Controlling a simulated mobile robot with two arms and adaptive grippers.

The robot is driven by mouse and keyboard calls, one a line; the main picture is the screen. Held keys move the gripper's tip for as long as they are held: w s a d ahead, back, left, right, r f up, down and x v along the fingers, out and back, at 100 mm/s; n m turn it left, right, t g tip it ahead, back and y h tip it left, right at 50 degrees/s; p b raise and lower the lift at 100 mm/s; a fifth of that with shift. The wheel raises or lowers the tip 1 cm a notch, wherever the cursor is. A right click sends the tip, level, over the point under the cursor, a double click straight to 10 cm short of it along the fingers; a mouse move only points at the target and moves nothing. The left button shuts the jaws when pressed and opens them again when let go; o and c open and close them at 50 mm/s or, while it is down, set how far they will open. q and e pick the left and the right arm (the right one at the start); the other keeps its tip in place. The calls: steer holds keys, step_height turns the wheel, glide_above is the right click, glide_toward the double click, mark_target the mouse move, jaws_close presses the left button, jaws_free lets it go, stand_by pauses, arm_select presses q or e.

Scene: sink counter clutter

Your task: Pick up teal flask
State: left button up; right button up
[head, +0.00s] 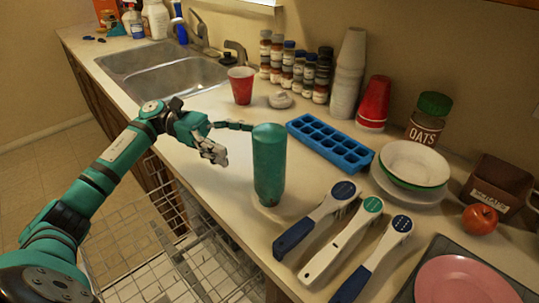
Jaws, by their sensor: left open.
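The teal flask (269,165) stands upright on the counter near its front edge, in the middle of the head view. My left gripper (232,142) is open, just to the left of the flask. Its near finger ends short of the flask, and its far finger reaches toward the flask's upper left side. I cannot tell whether that far finger touches it. Nothing is between the fingers. My right gripper does not show.
A blue ice tray (330,144) lies right of the flask, and a red cup (241,86) stands behind. Several brushes with blue or white handles, including a white one (340,243), lie close in front. An open dishwasher rack (200,262) is below the counter edge.

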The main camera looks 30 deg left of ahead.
mark_target(269, 151)
arm_select(q)
steer(key=d+p, duration=0.1)
steer(key=d, duration=0.1)
steer(key=d+p, duration=0.1)
steer(key=d, duration=0.2)
steer(key=d+p, duration=0.1)
steer(key=d, duration=0.2)
steer(key=shift+w+f+p, duration=0.15)
steer(key=shift+w+p, duration=0.15)
steer(key=shift+w, duration=0.1)
steer(key=shift+d, duration=0.2)
steer(key=shift+a+f, duration=0.1)
steer(key=shift+f, duration=0.05)
steer(key=shift+c, duration=0.5)
steer(key=c, duration=1.2)
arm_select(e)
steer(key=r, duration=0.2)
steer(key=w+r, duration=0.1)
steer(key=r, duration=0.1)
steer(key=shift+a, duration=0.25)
